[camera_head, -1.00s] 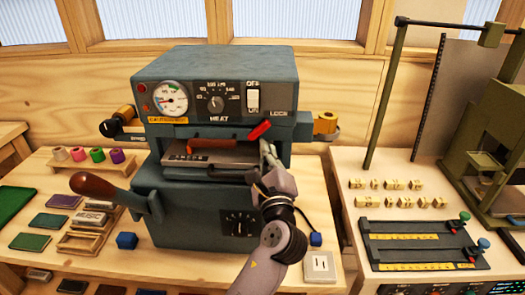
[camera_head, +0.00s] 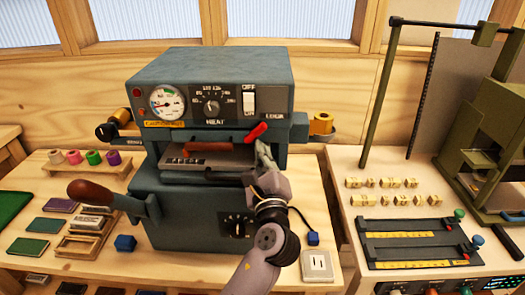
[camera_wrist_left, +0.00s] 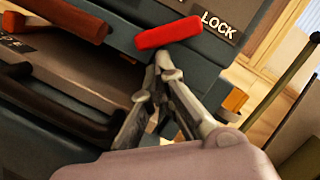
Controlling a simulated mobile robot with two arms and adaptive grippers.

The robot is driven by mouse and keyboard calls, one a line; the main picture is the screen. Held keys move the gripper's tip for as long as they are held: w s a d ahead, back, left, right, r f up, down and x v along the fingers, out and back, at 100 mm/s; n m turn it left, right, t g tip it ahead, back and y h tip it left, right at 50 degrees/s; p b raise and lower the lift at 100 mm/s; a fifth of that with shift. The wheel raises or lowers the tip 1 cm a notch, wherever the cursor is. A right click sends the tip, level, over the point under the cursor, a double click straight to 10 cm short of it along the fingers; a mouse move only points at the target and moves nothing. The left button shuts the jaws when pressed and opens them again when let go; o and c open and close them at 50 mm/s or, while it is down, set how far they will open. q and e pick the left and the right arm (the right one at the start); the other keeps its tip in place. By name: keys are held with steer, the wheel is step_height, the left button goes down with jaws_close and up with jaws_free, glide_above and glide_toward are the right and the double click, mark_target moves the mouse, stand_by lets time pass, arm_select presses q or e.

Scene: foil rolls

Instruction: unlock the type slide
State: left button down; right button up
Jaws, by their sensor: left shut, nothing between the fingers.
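The red lock lever (camera_head: 256,132) sits tilted, its right end higher, at the front right of the blue-grey press, below the heat panel. It also shows in the left wrist view (camera_wrist_left: 168,34), beside the white LOCK lettering. The type slide (camera_head: 232,159) lies in the press opening, with a brown-red bar (camera_head: 209,148) above it. My left gripper (camera_head: 263,147) is shut and empty, its fingertips just below the lever. In the left wrist view the fingertips (camera_wrist_left: 161,58) come close under the lever; I cannot tell whether they touch it. My right gripper is out of view.
The press (camera_head: 205,205) stands on a wooden table with a brown-knobbed side handle (camera_head: 92,192) at its left. Blue cubes (camera_head: 126,243) and colour pads (camera_head: 29,248) lie around it. A second table at the right holds brass type (camera_head: 381,183) and a black composing rack (camera_head: 420,244).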

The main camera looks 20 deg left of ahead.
mark_target(248, 144)
arm_select(q)
steer(key=shift+a+m+p, duration=0.2)
steer(key=shift+m+p, duration=0.3)
steer(key=shift+s+a+r+m+t+h+p, duration=0.1)
steer(key=shift+a+r+m+t+h+p, duration=0.2)
steer(key=shift+m+p, duration=0.6)
steer(key=shift+s+a+f+m+h+p, duration=0.1)
steer(key=shift+a+m+p, duration=0.25)
steer(key=shift+m+p, duration=0.5)
steer(key=shift+s+a+r+m+t+h+p, duration=0.1)
steer(key=shift+a+m+t+h+p, duration=0.2)
steer(key=shift+m+p, duration=0.6)
steer(key=shift+s+a+r+m+t+h+p, duration=0.1)
steer(key=shift+a+m+h+p, duration=0.25)
steer(key=shift+m+p, duration=0.55)
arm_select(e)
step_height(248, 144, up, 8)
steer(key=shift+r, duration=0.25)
arm_select(q)
steer(key=shift+m+h+p, duration=0.25)
steer(key=shift+m+p, duration=0.1)
steer(key=shift+p, duration=0.05)
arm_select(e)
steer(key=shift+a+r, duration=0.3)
